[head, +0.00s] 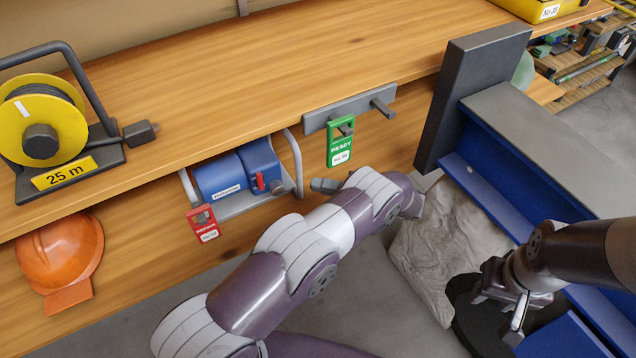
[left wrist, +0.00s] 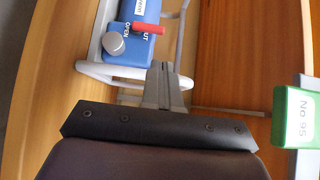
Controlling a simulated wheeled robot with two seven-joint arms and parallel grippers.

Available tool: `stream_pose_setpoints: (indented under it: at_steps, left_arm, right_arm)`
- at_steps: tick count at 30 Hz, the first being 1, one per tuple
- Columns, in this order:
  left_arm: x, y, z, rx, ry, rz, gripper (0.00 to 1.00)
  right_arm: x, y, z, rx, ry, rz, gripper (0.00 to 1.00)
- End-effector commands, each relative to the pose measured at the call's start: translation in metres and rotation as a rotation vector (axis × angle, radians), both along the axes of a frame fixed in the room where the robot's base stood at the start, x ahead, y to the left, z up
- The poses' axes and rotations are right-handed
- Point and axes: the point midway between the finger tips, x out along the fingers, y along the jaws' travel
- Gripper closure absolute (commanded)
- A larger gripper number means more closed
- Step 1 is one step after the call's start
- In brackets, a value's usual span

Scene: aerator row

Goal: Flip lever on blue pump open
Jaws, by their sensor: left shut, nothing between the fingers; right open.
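The blue pump (head: 232,172) sits on a grey tubular carrier below the bench edge. Its red lever (head: 260,182) stands on the right part of its front. In the left wrist view the blue pump (left wrist: 131,62) carries SHUT and OPEN markings, and the red lever (left wrist: 149,29) points to the SHUT side. My left gripper (head: 318,185) is shut and empty, just right of the pump carrier. In the left wrist view its fingertips (left wrist: 160,68) are near the lever but apart from it. My right gripper (head: 502,312) is open and empty, far right of the pump.
A red tag (head: 204,222) hangs at the pump's left and a green READY tag (head: 341,141) hangs from a bracket (head: 330,112) at its right. A yellow cable reel (head: 42,120) stands on the bench. An orange helmet (head: 60,250) hangs below. A crumpled grey sack (head: 425,255) lies right.

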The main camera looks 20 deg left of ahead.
Motion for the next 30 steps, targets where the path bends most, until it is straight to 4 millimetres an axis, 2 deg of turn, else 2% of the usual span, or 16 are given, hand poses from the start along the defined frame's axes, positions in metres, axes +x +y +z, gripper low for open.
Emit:
stream_pose_setpoints:
  at_steps: [1,2,10,13,24,30]
  left_arm:
    - [0.0,0.009,0.012,0.001,0.002,0.003,1.0]
    - [0.0,0.014,0.013,0.0,0.002,0.003,1.0]
    - [0.0,0.017,0.008,-0.001,0.0,0.001,1.0]
    - [0.0,0.025,0.008,-0.001,0.0,0.002,1.0]
    - [-0.006,0.093,0.007,-0.002,0.0,0.003,1.0]
    - [-0.008,0.112,0.007,-0.001,0.001,0.001,1.0]
  right_arm:
    - [0.0,0.0,0.013,0.0,0.0,0.0,0.57]
    - [0.0,0.0,0.015,0.0,-0.001,0.0,0.57]
    - [0.0,0.0,0.01,0.0,0.0,0.0,0.57]
    - [0.0,0.0,0.01,0.0,0.0,0.0,0.57]
    - [0.0,0.0,0.003,0.0,-0.001,0.0,0.57]
    - [0.0,0.0,0.001,0.0,0.0,0.0,0.57]
